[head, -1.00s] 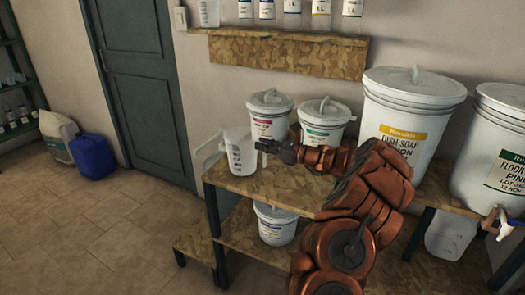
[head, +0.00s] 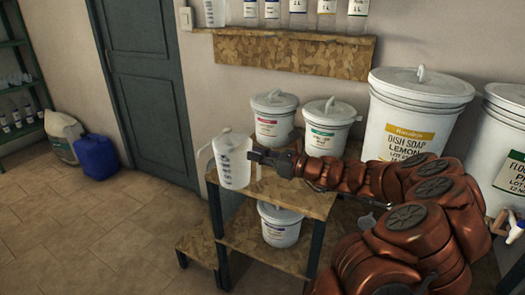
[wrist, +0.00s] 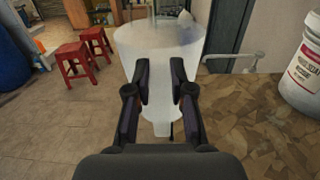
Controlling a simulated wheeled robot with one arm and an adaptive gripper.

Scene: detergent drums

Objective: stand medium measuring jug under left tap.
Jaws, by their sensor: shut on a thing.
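A translucent white measuring jug (head: 232,163) with dark graduation marks is upright at the left end of the wooden stand. My gripper (head: 256,158) is shut on its right side. In the wrist view the jug (wrist: 150,45) fills the space beyond my fingertips (wrist: 160,85), partly over the floor past the stand's edge, and appears lifted. A tap (head: 502,222) shows at the right edge, low on the floor-cleaner drum (head: 495,165). The dish soap drum (head: 410,110) stands left of it; my arm hides its lower front, and no tap shows there.
Two small lidded tubs (head: 273,120) (head: 328,128) stand behind my gripper on the stand top (head: 300,200). Another tub (head: 280,225) sits on the lower shelf. A wall shelf (head: 290,55) holds bottles and another jug (head: 214,12).

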